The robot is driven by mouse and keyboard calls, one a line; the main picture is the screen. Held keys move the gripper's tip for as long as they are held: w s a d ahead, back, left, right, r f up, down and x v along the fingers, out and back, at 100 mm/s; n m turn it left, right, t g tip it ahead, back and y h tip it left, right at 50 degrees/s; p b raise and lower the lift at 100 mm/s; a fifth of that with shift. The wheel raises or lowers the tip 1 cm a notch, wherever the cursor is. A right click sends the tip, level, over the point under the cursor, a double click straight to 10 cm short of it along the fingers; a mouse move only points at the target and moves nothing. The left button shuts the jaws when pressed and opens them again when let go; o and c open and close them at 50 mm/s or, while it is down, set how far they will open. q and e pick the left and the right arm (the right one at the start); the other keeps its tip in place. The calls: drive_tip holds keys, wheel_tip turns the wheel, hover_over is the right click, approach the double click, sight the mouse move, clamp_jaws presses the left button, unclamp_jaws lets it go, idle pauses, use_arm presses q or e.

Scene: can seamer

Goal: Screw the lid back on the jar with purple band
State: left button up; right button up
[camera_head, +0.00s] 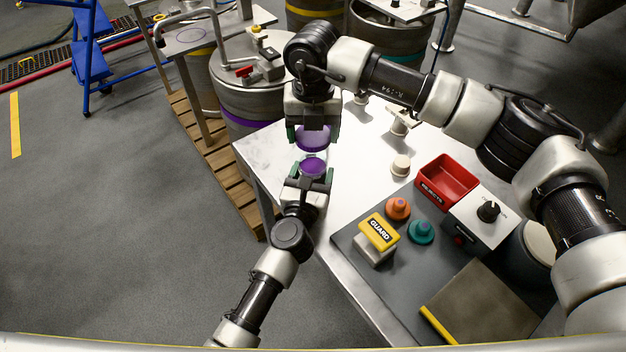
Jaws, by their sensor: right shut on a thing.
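My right gripper (312,130) comes down from above and is shut on a purple lid (313,141). My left gripper (313,171) is below it, with its fingers on both sides of the jar with purple band (313,163). I cannot tell whether these fingers touch the jar. The jar shows a round purple top, and most of its body is hidden by my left gripper. In the picture the lid is just above the jar, with a narrow gap between them. I cannot tell the true height of the lid over it.
The white table (262,150) carries a cream knob-like piece (401,165). To the right are a red bin (447,181), an orange button (397,208), a teal button (421,231), a yellow GUARD block (379,232) and a control box (482,220). A purple-banded keg (240,103) stands behind the table.

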sight(312, 159)
use_arm(q)
drive_tip(key=c, duration=0.8)
use_arm(e)
drive_tip(key=shift+f, duration=2.5)
drive_tip(key=shift+f, duration=0.9)
drive_tip(key=shift+f, duration=0.55)
use_arm(q)
clamp_jaws()
use_arm(e)
drive_tip(key=m, duration=0.7)
drive_tip(key=shift+a, duration=0.1)
